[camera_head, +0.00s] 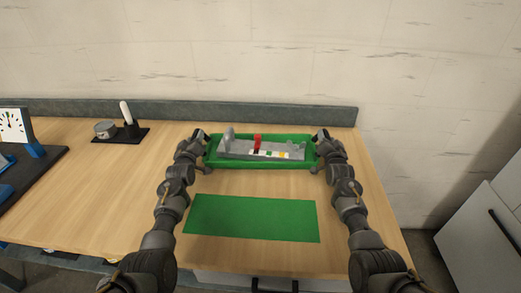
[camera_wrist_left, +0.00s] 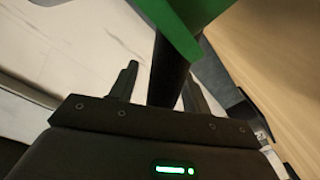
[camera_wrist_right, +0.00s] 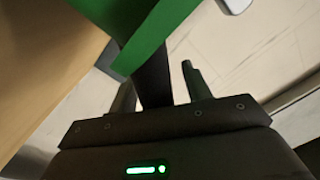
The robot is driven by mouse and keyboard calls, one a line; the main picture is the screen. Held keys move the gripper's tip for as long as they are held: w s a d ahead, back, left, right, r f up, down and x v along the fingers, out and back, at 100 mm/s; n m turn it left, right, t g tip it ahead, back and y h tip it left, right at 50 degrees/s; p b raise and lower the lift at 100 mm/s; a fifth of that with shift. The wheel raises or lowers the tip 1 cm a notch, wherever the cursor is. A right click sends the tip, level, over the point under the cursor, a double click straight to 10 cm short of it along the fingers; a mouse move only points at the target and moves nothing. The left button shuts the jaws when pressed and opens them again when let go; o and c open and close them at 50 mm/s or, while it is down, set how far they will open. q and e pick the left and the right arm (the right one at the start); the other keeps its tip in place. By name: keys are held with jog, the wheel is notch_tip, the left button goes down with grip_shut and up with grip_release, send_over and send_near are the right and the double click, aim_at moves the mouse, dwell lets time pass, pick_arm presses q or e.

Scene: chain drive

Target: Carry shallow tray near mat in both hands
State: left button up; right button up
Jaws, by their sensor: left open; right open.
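The shallow green tray (camera_head: 262,166) stands at the back of the wooden table, beyond the mat. It holds a grey part (camera_head: 235,147) with a red piece (camera_head: 257,141) and small white, yellow and green pieces. The green mat (camera_head: 250,218) lies flat and bare in front of it. My left gripper (camera_head: 205,150) is at the tray's left end and my right gripper (camera_head: 318,150) at its right end. In the left wrist view the tray's green end (camera_wrist_left: 182,25) and a dark bar show at the open fingers. The right wrist view shows the same (camera_wrist_right: 155,38). Contact is unclear.
A dark base with a white upright rod (camera_head: 126,113) and a grey round part (camera_head: 105,129) stand to the left. A dial stand (camera_head: 14,124) is at the far left. A low grey ledge (camera_head: 280,115) runs behind the tray. Bare table lies left of the mat.

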pick_arm(q)
jog(key=shift+c, duration=0.3)
pick_arm(e)
jog(key=shift+c, duration=0.3)
pick_arm(q)
grip_shut()
pick_arm(e)
grip_shut()
pick_arm(q)
jog(key=shift+w+r, duration=0.15)
jog(key=shift+r, duration=0.15)
pick_arm(e)
jog(key=shift+w+r, duration=0.15)
jog(key=shift+r, duration=0.15)
